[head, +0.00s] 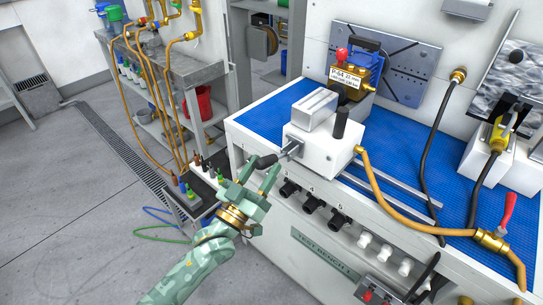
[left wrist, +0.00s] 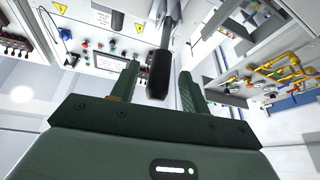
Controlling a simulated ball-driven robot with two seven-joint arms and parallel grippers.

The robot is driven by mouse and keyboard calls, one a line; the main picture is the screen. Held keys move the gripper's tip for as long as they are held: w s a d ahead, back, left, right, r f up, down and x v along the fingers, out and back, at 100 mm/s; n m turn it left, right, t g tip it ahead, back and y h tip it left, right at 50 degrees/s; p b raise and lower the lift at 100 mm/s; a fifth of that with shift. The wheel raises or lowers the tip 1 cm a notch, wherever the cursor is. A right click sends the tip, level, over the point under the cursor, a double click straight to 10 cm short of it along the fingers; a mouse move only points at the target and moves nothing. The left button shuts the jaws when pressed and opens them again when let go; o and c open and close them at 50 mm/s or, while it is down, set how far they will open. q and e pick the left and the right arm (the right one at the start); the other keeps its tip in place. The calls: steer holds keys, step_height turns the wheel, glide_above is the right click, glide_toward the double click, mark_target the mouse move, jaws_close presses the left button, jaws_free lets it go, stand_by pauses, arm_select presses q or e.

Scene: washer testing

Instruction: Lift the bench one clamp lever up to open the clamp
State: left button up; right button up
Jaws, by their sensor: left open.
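The bench one clamp is a white block (head: 322,143) with a grey metal top piece on the blue mat of the test bench. Its lever has a black handle (head: 265,161) on a metal link, sticking out from the block's left side beyond the bench's front edge. My left gripper (head: 262,168) is open at the handle, its green fingers pointing up toward it. In the left wrist view the black handle (left wrist: 160,74) shows between the two spread fingers of the gripper (left wrist: 157,69). Contact with the fingers cannot be made out. My right gripper is not in view.
A yellow valve device (head: 357,76) stands behind the clamp. A brown hose (head: 390,207) runs from the clamp's right side across the bench (head: 322,249). Black knobs line the bench front below the lever.

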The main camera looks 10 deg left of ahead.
mark_target(272, 155)
arm_select(q)
steer(key=x, duration=0.4)
steer(key=shift+w+d+b, duration=0.1)
steer(key=shift+b, duration=0.2)
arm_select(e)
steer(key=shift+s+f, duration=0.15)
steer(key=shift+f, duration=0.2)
